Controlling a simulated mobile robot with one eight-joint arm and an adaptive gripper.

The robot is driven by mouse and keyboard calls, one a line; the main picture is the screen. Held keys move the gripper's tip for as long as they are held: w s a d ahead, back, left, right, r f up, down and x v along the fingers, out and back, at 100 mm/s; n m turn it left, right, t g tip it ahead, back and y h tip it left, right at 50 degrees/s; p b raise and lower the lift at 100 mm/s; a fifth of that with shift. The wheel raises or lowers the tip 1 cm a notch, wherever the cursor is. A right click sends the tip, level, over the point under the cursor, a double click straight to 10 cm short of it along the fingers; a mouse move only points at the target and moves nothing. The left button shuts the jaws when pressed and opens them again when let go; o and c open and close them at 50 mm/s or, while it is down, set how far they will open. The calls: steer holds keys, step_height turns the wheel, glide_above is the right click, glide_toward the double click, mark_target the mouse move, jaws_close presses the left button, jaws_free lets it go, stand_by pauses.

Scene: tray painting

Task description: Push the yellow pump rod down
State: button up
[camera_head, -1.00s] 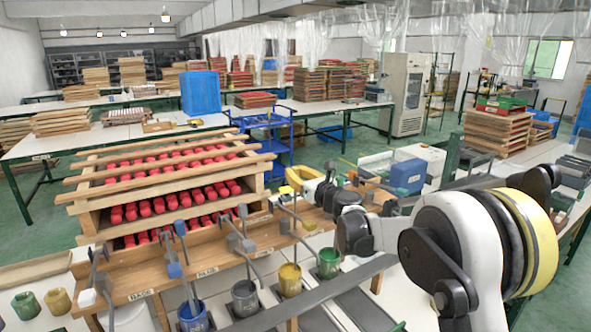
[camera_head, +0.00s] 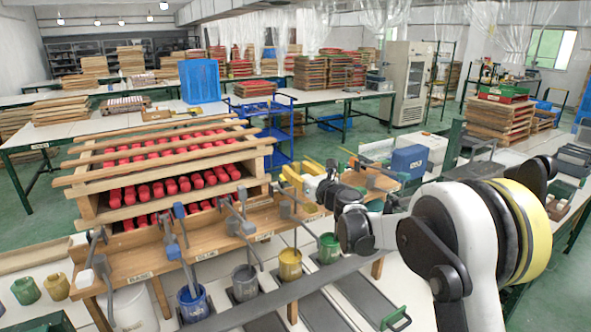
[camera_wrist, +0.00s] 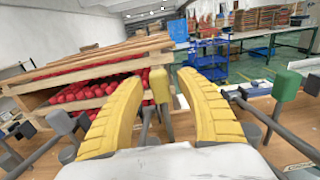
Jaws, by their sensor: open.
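The yellow pump rod (camera_wrist: 159,88) shows its yellow top in the wrist view, upright between the two yellow fingers of my gripper (camera_wrist: 158,78). The fingers are open, one on each side of the top. I cannot tell whether either touches it. In the head view my gripper (camera_head: 291,178) is above the wooden pump bench, behind the yellow paint cup (camera_head: 290,264), and the rod's yellow top cannot be made out there. The green pump rod (camera_wrist: 286,86) stands to the right in the wrist view.
Blue (camera_head: 193,302), grey (camera_head: 244,283) and green (camera_head: 329,248) paint cups stand in the row in front of the bench. Grey levers stick out over it. A wooden rack (camera_head: 89,207) with red pieces stands close behind. Two small pots sit at the far left.

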steer(key=v, duration=1.1)
steer(key=shift+s+d, duration=0.1)
steer(key=shift+d, duration=0.05)
